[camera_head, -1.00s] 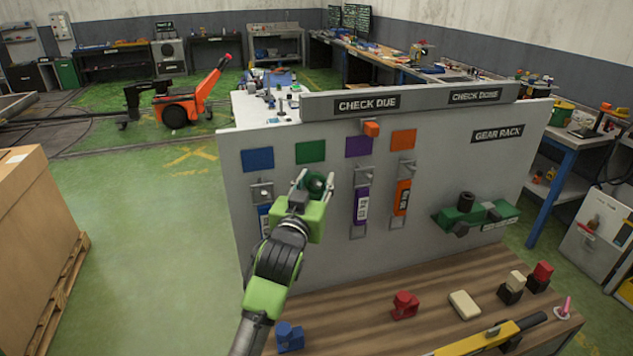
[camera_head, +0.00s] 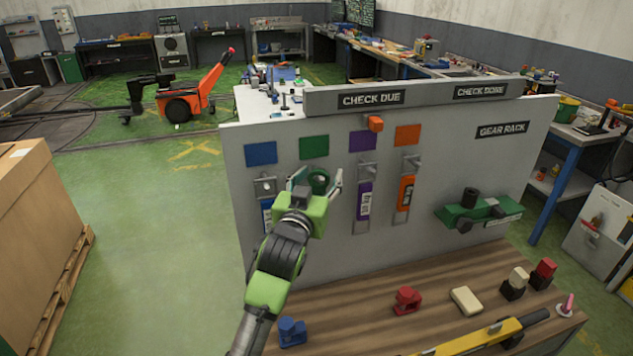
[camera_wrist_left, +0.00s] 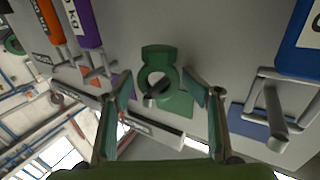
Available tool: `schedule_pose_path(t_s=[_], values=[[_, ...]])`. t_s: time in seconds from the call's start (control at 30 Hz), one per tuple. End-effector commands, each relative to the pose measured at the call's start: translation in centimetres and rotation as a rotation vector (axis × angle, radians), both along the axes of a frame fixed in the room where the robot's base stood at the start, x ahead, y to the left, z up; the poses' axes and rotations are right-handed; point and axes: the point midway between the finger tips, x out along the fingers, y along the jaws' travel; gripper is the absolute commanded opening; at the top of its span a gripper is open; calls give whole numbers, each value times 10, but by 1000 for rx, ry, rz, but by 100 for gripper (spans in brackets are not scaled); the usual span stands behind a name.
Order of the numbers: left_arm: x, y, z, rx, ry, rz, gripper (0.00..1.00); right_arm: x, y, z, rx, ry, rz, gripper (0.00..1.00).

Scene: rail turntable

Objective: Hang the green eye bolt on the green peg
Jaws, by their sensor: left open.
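The green eye bolt (camera_head: 318,181) is at the grey panel, below the green square (camera_head: 314,147). In the left wrist view the eye bolt (camera_wrist_left: 157,58) shows its ring with the grey peg (camera_wrist_left: 157,92) poking through the hole, so the ring is around the peg. My left gripper (camera_head: 317,178) is open in front of it. In the wrist view its two fingers (camera_wrist_left: 160,98) stand either side of the ring, apart from it. The peg's base is hidden behind the ring and gripper in the head view. My right gripper is not in view.
A blue tag (camera_head: 268,216) hangs left of my gripper; purple (camera_head: 364,199) and orange (camera_head: 406,193) tags hang right. An orange block (camera_head: 375,123) sticks out above. The wooden bench (camera_head: 365,325) below holds blue (camera_head: 291,332) and red (camera_head: 407,299) parts.

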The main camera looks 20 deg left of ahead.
Motion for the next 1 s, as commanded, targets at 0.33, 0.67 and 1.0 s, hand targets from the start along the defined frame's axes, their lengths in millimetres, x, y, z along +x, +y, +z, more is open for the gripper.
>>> schedule_pose_path(t_s=[0.33,0.67,1.0], values=[[-50,-4,0,0,-1,-1,54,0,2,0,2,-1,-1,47],[-106,-8,0,0,-1,-1,54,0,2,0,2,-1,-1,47],[-122,-8,-8,1,24,-1,54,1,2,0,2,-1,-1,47]])
